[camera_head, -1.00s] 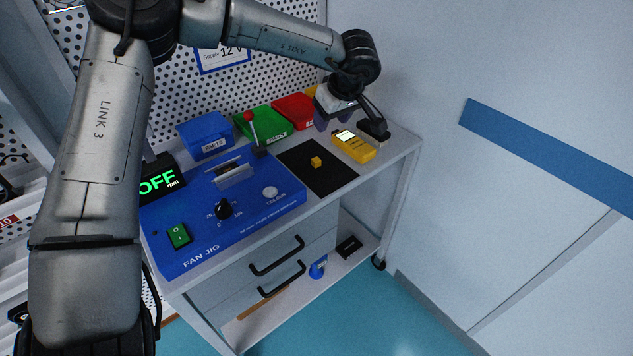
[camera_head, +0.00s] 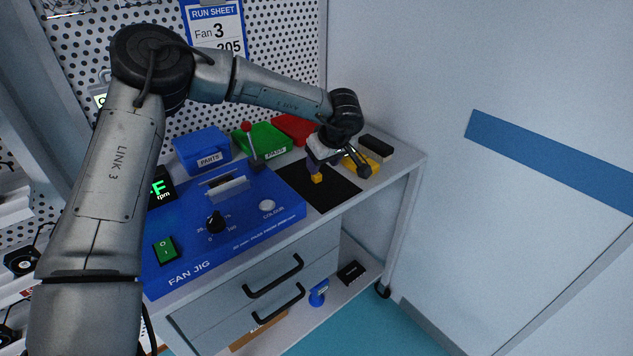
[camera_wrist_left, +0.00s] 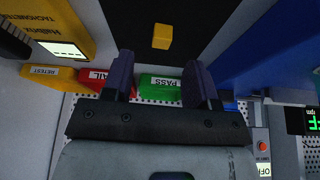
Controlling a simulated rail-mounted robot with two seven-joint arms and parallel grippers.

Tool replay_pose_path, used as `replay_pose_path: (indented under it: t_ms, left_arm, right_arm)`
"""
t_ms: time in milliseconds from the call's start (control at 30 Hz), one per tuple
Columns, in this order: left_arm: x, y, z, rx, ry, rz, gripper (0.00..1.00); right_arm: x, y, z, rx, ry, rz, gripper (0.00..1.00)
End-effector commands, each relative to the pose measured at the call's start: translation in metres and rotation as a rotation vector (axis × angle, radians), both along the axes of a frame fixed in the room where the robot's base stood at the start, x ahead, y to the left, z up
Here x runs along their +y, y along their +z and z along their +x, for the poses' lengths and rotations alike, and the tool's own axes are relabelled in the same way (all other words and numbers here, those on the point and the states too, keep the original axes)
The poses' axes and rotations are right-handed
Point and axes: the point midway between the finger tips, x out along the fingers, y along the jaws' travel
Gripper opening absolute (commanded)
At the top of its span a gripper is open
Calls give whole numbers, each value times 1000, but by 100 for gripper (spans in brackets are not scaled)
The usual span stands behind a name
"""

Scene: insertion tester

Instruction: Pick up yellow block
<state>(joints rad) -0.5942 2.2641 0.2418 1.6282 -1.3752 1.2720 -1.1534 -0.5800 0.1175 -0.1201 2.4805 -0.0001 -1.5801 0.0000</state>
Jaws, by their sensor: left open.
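The small yellow block (camera_head: 317,178) sits on a black mat (camera_head: 335,192) on the bench top. In the left wrist view the yellow block (camera_wrist_left: 162,37) lies on the mat, beyond the fingertips and roughly in line with the gap between them. My left gripper (camera_head: 314,168) is over the mat, close to the block in the head view. In the left wrist view its two purple fingers (camera_wrist_left: 160,75) are apart with nothing between them. My right gripper is in neither view.
A blue fan jig (camera_head: 240,235) with a lever and knobs stands left of the mat. A yellow tachometer (camera_head: 366,163) lies right of it, partly hidden by my gripper. Blue (camera_head: 202,150), green (camera_head: 262,139) and red (camera_head: 296,128) bins stand behind.

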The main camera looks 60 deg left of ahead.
Motion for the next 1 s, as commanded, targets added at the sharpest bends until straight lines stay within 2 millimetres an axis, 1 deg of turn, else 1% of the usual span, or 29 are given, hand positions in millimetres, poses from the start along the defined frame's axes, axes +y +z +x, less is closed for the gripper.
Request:
replay_pose_path:
  t_ms: [167, 367, 500, 767, 1000]
  left_arm:
    - [4, -11, -1, 0, 1, -1, 53]
    - [15, -34, -4, -1, 2, -2, 53]
    - [21, -46, -4, 0, 1, -2, 53]
    - [22, -46, -4, 0, 1, -1, 53]
    - [22, -46, -4, 0, 1, -1, 30]
  right_arm:
    - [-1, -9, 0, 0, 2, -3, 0]
    - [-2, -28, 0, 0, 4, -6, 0]
    - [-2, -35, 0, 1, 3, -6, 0]
    - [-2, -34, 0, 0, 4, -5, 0]
    - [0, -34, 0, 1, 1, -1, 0]
